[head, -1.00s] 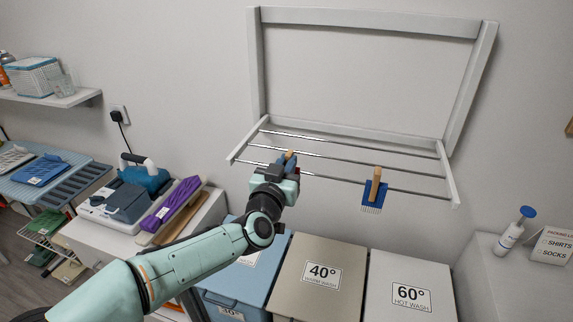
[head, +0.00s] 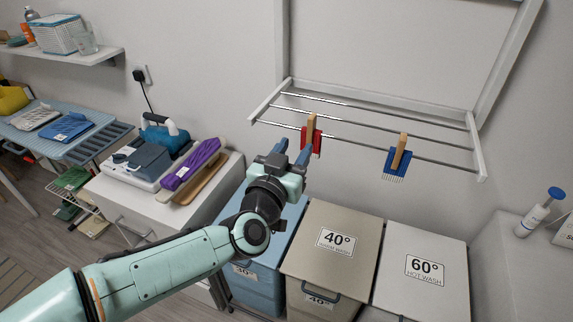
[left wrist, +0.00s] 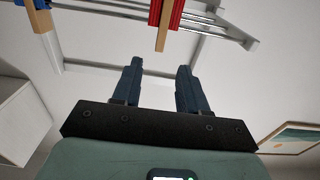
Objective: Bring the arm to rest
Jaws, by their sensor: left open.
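My left arm comes in from the lower left. My right gripper is out of view.
Below stand lidded bins: a blue one, a beige one (head: 310,228) and a white one (head: 425,240). A white cabinet with an iron and purple cloth (head: 190,163) is at left. A bottle (head: 540,212) stands at right.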

